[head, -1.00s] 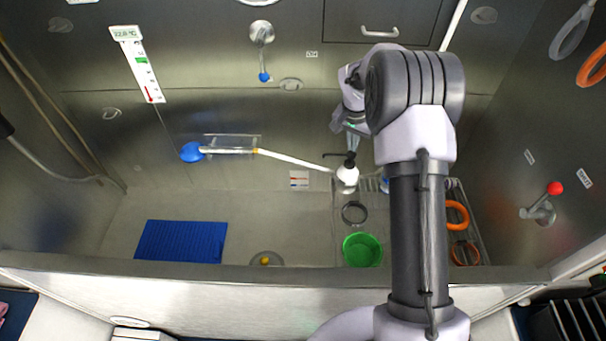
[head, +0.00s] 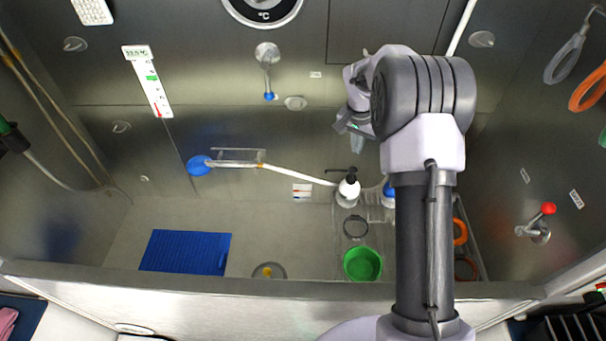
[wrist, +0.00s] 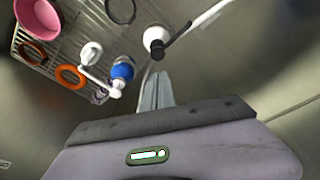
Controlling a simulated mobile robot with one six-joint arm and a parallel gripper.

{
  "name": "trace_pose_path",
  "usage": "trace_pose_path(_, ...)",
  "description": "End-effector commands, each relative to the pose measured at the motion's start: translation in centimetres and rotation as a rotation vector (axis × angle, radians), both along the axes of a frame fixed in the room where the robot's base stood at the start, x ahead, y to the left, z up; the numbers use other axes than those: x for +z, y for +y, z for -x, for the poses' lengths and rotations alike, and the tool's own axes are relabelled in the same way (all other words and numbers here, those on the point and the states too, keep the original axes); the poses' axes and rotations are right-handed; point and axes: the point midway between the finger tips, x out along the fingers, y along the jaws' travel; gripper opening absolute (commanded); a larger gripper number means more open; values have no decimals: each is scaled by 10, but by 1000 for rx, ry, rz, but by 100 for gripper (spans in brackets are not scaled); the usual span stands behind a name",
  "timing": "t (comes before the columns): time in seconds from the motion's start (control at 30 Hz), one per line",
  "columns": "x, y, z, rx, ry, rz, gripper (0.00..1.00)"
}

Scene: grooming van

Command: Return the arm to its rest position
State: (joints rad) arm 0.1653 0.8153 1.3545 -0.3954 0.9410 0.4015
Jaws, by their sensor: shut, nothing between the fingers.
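My arm (head: 424,240) rises at the right of the head view and bends at a large grey joint toward the back wall. My gripper (head: 357,143) is above and behind the white pump bottle (head: 348,190), clear of it. In the wrist view the two fingers (wrist: 156,88) lie together with nothing between them. The pump bottle (wrist: 155,38) shows beyond the fingertips, with a blue and white bottle (wrist: 122,70) to its left. My arm hides part of the rack in the head view.
A pink bowl (wrist: 38,18) and orange ring (wrist: 70,77) sit on the rack. A blue-headed wand (head: 200,165) hangs at the back wall. A red-knobbed lever (head: 548,208) is right.

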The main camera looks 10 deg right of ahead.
Motion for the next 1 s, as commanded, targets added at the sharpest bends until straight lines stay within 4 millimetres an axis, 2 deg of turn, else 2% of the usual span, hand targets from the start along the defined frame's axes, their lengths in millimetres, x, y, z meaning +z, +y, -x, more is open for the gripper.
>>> trace_pose_path(0.17,7,4,3,6,-9,-3,0)
trace_pose_path(0.27,42,23,24,39,-48,-21,0)
trace_pose_path(0.3,61,35,41,60,-71,-32,0)
trace_pose_path(0.37,88,55,75,97,-107,-53,0)
trace_pose_path(0.4,102,69,101,123,-131,-66,0)
trace_pose_path(0.47,117,88,142,160,-169,-86,0)
trace_pose_path(0.5,123,100,170,188,-196,-99,0)
trace_pose_path(0.6,121,126,243,254,-260,-131,0)
trace_pose_path(0.7,103,145,301,311,-312,-156,0)
trace_pose_path(0.73,97,150,315,326,-326,-163,0)
trace_pose_path(0.83,81,159,346,359,-357,-177,0)
trace_pose_path(0.9,75,162,356,371,-368,-182,0)
trace_pose_path(1.0,74,163,360,376,-370,-185,0)
